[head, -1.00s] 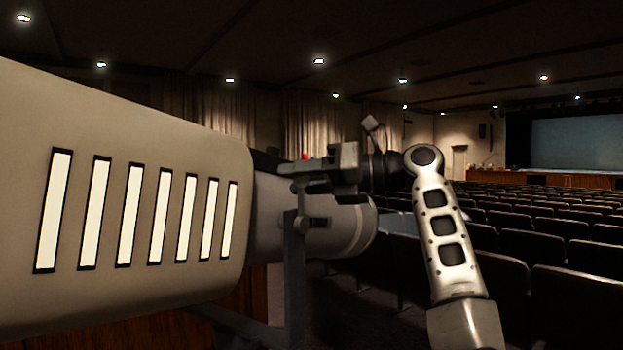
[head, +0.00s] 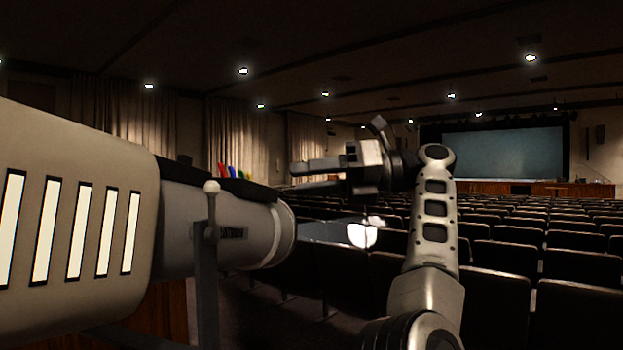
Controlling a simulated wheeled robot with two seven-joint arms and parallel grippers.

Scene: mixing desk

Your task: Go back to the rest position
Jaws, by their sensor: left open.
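My left gripper (head: 294,179) is in the middle of the head view, at the end of my silver arm that rises from the lower right. Its two fingers point left, apart and empty. They appear just right of the front end of a large beige spotlight-like housing (head: 80,215) with white slots. I cannot tell the exact gap in depth. My right gripper is out of view.
The housing's grey barrel (head: 235,235) has red, blue and green tabs on top and a grey post (head: 206,270) in front. Rows of dark seats (head: 510,265) fill the right, facing a stage screen (head: 505,153). Air above the seats looks clear.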

